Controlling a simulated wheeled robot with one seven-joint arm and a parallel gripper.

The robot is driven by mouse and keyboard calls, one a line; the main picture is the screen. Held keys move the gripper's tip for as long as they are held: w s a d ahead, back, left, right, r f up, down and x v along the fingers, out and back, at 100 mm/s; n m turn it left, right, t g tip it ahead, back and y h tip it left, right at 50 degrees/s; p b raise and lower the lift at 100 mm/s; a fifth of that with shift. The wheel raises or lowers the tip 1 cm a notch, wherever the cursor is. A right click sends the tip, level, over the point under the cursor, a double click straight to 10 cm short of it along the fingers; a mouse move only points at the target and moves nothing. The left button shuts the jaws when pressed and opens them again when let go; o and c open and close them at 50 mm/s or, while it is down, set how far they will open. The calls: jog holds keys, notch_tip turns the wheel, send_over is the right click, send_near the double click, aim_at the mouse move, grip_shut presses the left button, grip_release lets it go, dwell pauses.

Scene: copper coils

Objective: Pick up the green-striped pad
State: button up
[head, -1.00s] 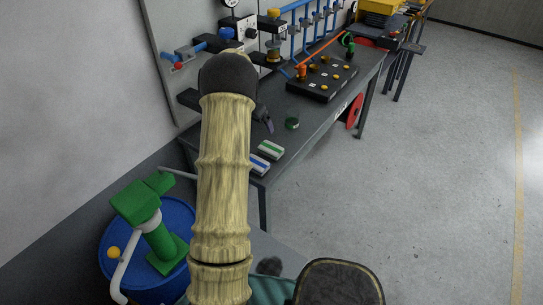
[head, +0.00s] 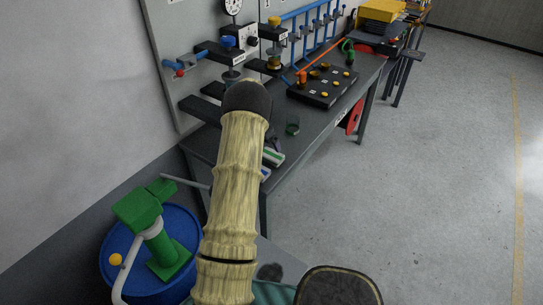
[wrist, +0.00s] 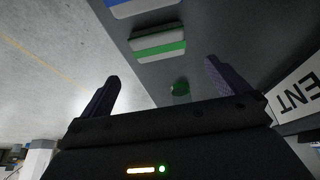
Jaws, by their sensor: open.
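The green-striped pad (wrist: 158,42) is a white block with a green stripe, lying flat on the dark bench top near its front edge. In the head view the green-striped pad (head: 274,157) is partly hidden behind my arm. A blue-striped pad (wrist: 132,6) lies beside it, cut off at the wrist view's top edge and mostly hidden in the head view. My gripper (wrist: 162,88) is open and empty, with its fingers apart and pointing toward the green-striped pad, not touching it.
A small round green object (wrist: 180,88) lies on the bench (head: 290,182) between my fingers' lines of view. A black board with knobs (head: 324,88) stands farther along. A wall panel backs the bench. A blue drum (head: 118,262) with a green pump stands at lower left.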

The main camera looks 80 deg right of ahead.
jog(key=p, duration=0.1)
send_over(272, 154)
jog(key=w+a, duration=0.1)
jog(key=a, duration=0.2)
jog(key=f, duration=0.4)
jog(key=shift+w+d+f, duration=0.2)
jog(key=shift+f, duration=0.05)
jog(key=shift+p+x, duration=1.25)
jog(key=shift+x, duration=1.35)
jog(key=shift+s, duration=0.2)
jog(key=shift+r, duration=0.1)
jog(key=c, duration=0.7)
